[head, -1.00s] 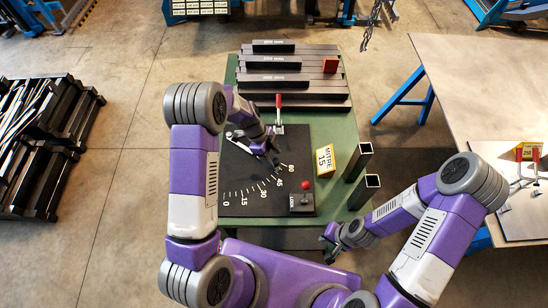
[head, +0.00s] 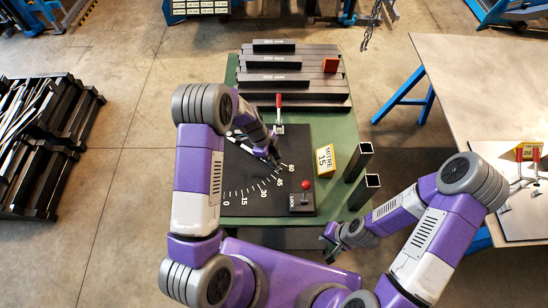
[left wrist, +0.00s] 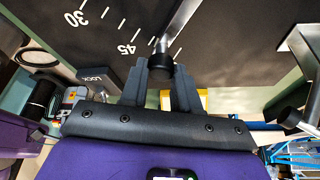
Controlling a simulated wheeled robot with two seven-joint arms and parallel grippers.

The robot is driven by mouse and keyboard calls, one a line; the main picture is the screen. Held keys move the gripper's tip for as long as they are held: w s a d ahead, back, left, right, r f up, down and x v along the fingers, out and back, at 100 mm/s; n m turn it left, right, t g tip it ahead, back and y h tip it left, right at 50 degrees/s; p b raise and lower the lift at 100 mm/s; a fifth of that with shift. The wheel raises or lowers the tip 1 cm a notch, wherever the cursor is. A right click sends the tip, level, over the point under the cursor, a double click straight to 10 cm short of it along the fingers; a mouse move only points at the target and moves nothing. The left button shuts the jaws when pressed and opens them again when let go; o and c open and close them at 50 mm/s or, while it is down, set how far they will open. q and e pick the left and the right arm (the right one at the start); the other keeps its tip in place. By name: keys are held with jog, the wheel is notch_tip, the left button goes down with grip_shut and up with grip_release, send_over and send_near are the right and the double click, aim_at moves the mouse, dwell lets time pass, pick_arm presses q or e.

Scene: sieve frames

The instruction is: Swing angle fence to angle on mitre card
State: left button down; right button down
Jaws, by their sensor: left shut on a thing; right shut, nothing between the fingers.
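The angle fence is a thin metal bar (left wrist: 178,24) with a dark knob at its end. My left gripper (left wrist: 161,75) is shut on this knob; the gripper also shows in the head view (head: 275,160). The bar crosses the black scale plate (head: 240,170) just beyond the 45 mark, on the side away from 30. My arm hides much of the bar in the head view. The yellow mitre card (head: 325,159) reads 15 and stands right of the plate. My right gripper (head: 332,250) is shut and empty near the bench's front right.
A red-knobbed lock lever (head: 305,185) stands at the plate's front right. A red-handled clamp (head: 279,112) stands behind the plate. Two square tubes (head: 363,188) stand upright at right. Dark bars (head: 295,95) lie across the back. The low-number end of the scale is clear.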

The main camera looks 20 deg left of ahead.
pick_arm(q)
jog(key=shift+s, duration=0.1)
jog(key=shift+s+a+f+m+b, duration=0.1)
jog(key=shift+s+a+m+b, duration=0.2)
jog(key=shift+s+b, duration=0.15)
jog(key=s+a+m+b, duration=0.1)
jog(key=s, duration=0.1)
jog(key=s+a+m+g+b, duration=0.1)
jog(key=s+a+m+b, duration=0.1)
jog(key=s, duration=0.1)
jog(key=shift+s+a+y, duration=0.3)
jog(key=shift+s+a, duration=0.05)
jog(key=shift+a, duration=0.05)
jog(key=s+a+m, duration=0.1)
jog(key=s+a, duration=0.1)
jog(key=s+a+m+g+b, duration=0.1)
jog(key=s+a+m, duration=0.1)
jog(key=shift+a+y, duration=0.25)
jog(key=shift+y, duration=0.05)
jog(key=shift+s+a+m+g, duration=0.3)
jog(key=shift+s+a+m, duration=0.15)
jog(key=shift+a+m, duration=0.3)
jog(key=c, duration=0.8)
grip_release()
